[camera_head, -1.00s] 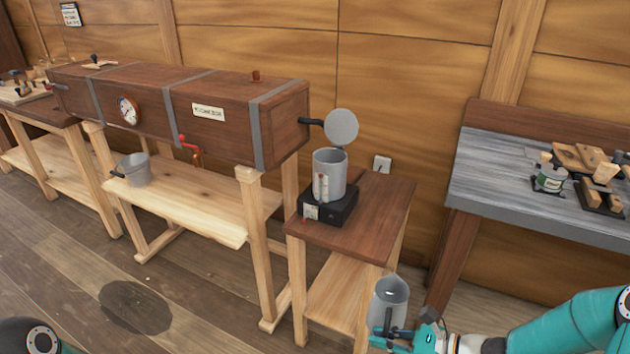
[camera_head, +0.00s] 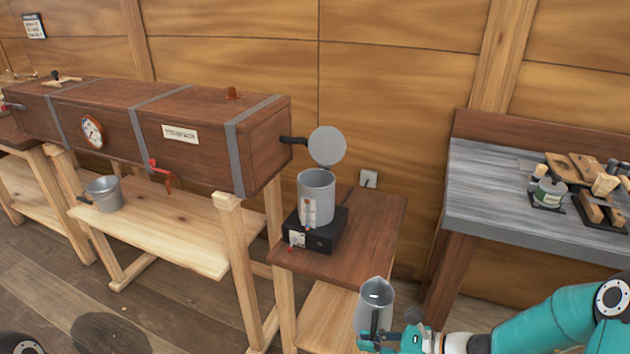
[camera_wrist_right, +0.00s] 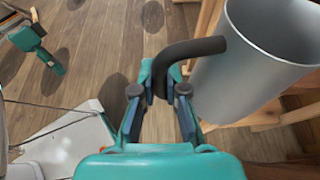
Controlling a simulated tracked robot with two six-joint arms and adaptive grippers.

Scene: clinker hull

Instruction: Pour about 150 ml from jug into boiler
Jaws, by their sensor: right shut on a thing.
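The jug (camera_head: 374,304) is a grey metal vessel with a spout and a dark handle. It is upright, low at the front right of the small table. My right gripper (camera_head: 382,343) is shut on the jug's handle (camera_wrist_right: 185,52); the jug's wall (camera_wrist_right: 245,75) fills the upper right of the wrist view. The boiler (camera_head: 317,199) is an open-topped grey cylinder with a gauge on its front. It stands on a black hotplate (camera_head: 323,235), apart from the jug. What looks like my left gripper (camera_wrist_right: 48,60) shows at the wrist view's upper left; its jaws are unclear.
The small table (camera_head: 365,240) carries the hotplate. A round grey lid (camera_head: 327,146) stands raised behind the boiler, by the long wooden box (camera_head: 180,125). A grey bench (camera_head: 500,195) with tools stands at right.

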